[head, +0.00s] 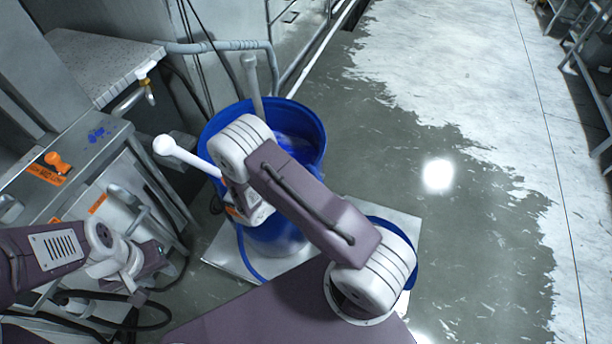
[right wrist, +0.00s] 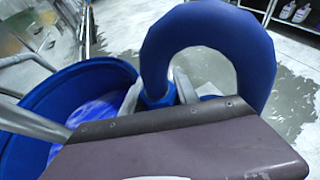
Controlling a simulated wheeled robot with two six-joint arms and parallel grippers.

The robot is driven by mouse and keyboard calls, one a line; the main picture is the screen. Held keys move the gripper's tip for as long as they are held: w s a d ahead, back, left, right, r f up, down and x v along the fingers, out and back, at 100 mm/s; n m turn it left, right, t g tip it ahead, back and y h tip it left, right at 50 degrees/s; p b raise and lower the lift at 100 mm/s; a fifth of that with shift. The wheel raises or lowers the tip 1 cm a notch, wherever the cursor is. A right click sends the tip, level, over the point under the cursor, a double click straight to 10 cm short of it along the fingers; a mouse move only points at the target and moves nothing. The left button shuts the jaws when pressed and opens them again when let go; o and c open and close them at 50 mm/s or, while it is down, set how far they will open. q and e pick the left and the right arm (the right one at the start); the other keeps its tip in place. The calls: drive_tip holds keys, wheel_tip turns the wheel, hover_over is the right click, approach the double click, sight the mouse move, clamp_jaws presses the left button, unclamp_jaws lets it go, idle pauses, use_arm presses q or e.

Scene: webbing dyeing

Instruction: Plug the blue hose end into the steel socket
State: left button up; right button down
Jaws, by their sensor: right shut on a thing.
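The blue hose (right wrist: 222,38) fills the upper right of the right wrist view as a thick loop. Its end (right wrist: 155,97) sits between the fingers of my right gripper (right wrist: 159,88), which is shut on it. In the head view my right arm mostly hides this gripper, in front of the blue drum; a thin blue curve (head: 246,257) shows below it. I cannot make out the steel socket clearly in either view. My left gripper (head: 152,258) is at the lower left, beside the steel cabinet and away from the hose; its fingers are too unclear to judge.
A blue drum (head: 312,128) with blue liquid stands on a pale platform (head: 222,258). A white-tipped lever (head: 184,152) sticks out left of it. A steel cabinet (head: 95,150) and a pipe with a brass valve (head: 146,82) are at left. The wet floor at right is clear.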

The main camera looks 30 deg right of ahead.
wheel_tip(320, 180, down, 7)
drive_tip(key=b, duration=0.5)
drive_tip(key=shift+a+b, duration=0.1)
drive_tip(key=shift+b, duration=0.25)
drive_tip(key=c, duration=0.9)
unclamp_jaws()
drive_tip(key=shift+o, duration=0.2)
drive_tip(key=shift+a, duration=0.1)
drive_tip(key=v, duration=0.9)
